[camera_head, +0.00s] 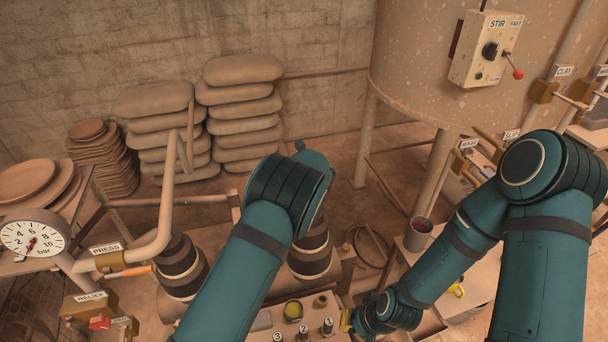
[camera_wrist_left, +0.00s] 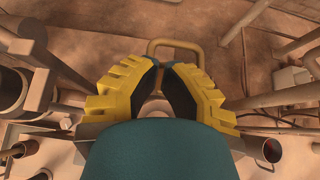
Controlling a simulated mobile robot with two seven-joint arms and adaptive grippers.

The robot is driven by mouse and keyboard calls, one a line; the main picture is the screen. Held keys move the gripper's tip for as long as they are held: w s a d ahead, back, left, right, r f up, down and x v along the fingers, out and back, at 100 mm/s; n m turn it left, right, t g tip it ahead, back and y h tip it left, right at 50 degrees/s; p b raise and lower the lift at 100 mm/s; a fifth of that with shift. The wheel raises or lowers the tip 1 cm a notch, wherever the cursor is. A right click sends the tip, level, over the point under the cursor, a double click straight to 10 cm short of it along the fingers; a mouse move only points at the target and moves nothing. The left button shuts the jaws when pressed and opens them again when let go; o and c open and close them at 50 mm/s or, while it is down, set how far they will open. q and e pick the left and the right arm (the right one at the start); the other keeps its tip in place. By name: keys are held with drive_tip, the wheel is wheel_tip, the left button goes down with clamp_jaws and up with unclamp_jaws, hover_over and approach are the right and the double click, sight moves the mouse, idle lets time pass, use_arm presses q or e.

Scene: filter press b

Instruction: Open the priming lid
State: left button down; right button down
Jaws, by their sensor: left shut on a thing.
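In the left wrist view my left gripper (camera_wrist_left: 165,66), with yellow ridged fingers and dark pads, is shut on a tan loop handle (camera_wrist_left: 176,43). Part of the loop shows beyond the fingertips. The priming lid under it is mostly hidden by the fingers and my wrist, so I cannot tell how far it is tilted. In the head view my left forearm covers the left gripper and the lid. My right gripper (camera_head: 347,320) shows only as a bit of yellow at the bottom, beside a bench with numbered fittings. Its jaws cannot be made out.
A pressure gauge (camera_head: 34,236) and the PRESS pipe (camera_head: 160,240) stand at left. Dark ribbed cylinders (camera_head: 178,266) flank my left arm. A tank (camera_head: 425,60) and stacked sacks (camera_head: 240,110) are behind.

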use_arm(q)
drive_tip(key=shift+w+a+r, duration=0.1)
drive_tip(key=shift+w+a, duration=0.1)
drive_tip(key=shift+w, duration=0.7)
drive_tip(key=shift+w+a, duration=0.15)
drive_tip(key=shift+w, duration=0.75)
drive_tip(key=shift+w+p, duration=0.1)
drive_tip(key=shift+p, duration=0.2)
